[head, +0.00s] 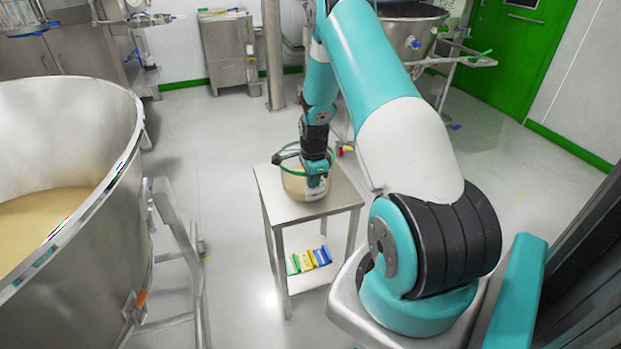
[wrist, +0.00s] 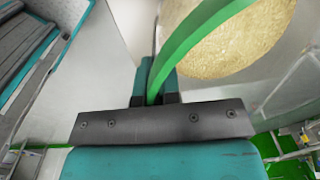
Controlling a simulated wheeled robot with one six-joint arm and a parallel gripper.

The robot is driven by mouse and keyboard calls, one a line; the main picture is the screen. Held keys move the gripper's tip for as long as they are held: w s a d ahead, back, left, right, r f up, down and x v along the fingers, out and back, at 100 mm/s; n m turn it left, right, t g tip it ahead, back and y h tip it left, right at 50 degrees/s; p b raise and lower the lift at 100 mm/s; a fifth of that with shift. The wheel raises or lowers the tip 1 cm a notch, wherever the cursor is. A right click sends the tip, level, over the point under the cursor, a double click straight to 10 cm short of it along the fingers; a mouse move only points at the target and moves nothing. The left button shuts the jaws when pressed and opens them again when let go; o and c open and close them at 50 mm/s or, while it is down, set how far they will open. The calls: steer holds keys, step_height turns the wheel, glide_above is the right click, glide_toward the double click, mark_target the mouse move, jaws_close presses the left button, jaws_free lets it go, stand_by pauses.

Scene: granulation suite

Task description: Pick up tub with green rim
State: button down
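The tub with the green rim (head: 294,190) is a clear, round container on the small steel table (head: 335,197). In the wrist view the green rim (wrist: 205,32) runs down between my gripper's two fingers (wrist: 158,88), with pale yellow granules inside the tub. My gripper (head: 314,180) is at the tub's near right side, and its fingers look closed on the rim, one on each side. The tub looks upright; whether its base touches the tabletop is hard to tell. My gripper hides part of its right side.
A large steel vessel (head: 130,195) with yellow powder fills the left. Coloured items (head: 308,260) lie on the table's lower shelf. A steel cabinet (head: 228,50) and a post (head: 273,55) stand behind. A green door (head: 515,55) is at back right.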

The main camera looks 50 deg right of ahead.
step_height(320, 180, up, 20)
stand_by(0.4)
stand_by(0.4)
